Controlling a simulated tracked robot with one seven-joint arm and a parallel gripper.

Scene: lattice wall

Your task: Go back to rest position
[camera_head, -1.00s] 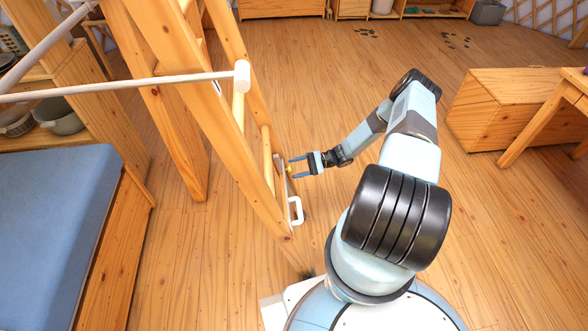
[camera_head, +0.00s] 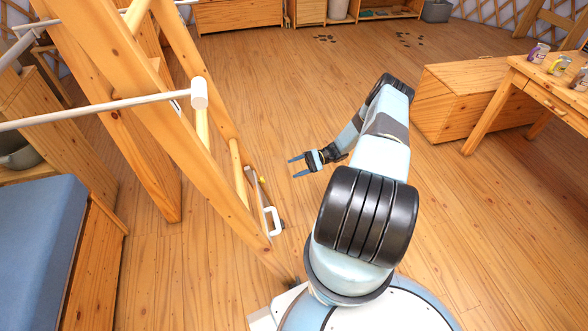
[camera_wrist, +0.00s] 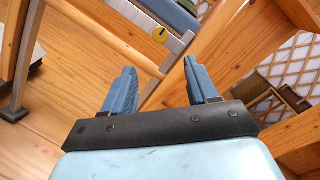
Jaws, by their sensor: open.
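My gripper (camera_head: 297,167) is open and empty, held in free air to the right of the wooden frame in the head view. Its two blue fingers also show apart in the wrist view (camera_wrist: 158,92), with nothing between them but wood behind. My arm is bent, reaching out from my base and down to the gripper.
The tall wooden frame (camera_head: 185,130) with a white bar (camera_head: 95,109) stands close on my left. A blue-cushioned bench (camera_head: 38,235) is at far left. A wooden chest (camera_head: 455,95) and a table (camera_head: 545,88) with small containers stand on the right. Open floor (camera_head: 290,80) lies ahead.

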